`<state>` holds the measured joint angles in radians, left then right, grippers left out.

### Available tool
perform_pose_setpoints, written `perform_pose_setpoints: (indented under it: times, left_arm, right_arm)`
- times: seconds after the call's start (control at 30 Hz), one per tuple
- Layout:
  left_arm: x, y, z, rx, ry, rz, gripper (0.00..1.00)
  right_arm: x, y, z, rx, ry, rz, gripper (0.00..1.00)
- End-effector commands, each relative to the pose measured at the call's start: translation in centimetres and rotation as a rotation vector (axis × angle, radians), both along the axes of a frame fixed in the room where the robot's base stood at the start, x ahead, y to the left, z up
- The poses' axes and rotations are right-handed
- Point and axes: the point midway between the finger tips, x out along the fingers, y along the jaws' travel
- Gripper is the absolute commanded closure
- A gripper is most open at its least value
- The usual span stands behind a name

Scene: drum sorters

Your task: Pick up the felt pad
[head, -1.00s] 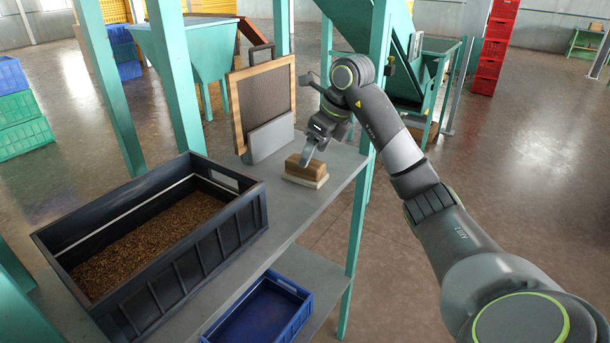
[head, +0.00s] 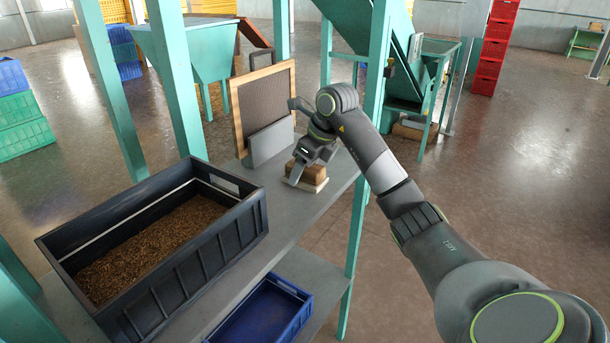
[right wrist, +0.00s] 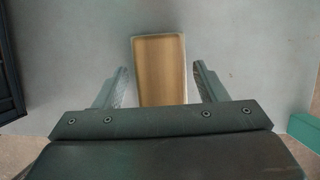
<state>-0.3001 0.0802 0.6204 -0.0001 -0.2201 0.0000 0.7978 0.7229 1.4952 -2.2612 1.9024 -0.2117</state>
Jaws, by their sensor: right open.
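The felt pad (head: 315,174) is a brown wooden block on a pale, wider base layer. It lies flat on the grey shelf (head: 300,222), in front of the framed screen. My right gripper (head: 308,168) is open over it, one finger showing at the pad's left side in the head view. In the right wrist view the felt pad (right wrist: 160,62) lies between the two spread fingers, with a gap on each side. The gripper body hides its near end. I cannot tell how far the fingertips are above the shelf. My left gripper is not in view.
A dark crate (head: 212,255) of brown grains stands left on the shelf. A wood-framed mesh screen (head: 265,100) leans behind a grey plate (head: 270,142). A teal post (head: 366,150) rises at the shelf's right edge. A blue bin (head: 262,312) is on the lower shelf.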

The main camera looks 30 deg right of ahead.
Motion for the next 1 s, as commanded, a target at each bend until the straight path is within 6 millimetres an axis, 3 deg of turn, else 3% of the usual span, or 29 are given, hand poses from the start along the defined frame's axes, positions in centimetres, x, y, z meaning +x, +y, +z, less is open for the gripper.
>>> perform_pose_setpoints:
  times: [0.37,0.67,1.0]
  left_arm:
    - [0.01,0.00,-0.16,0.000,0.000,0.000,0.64]
    - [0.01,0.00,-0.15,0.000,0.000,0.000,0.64]
    - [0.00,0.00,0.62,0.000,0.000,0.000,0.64]
  right_arm:
    - [0.00,0.00,-0.21,0.000,0.000,0.000,0.35]
    - [0.00,0.01,-0.18,0.000,0.000,0.000,0.70]
    - [0.01,0.00,0.73,0.000,-0.001,0.000,0.70]
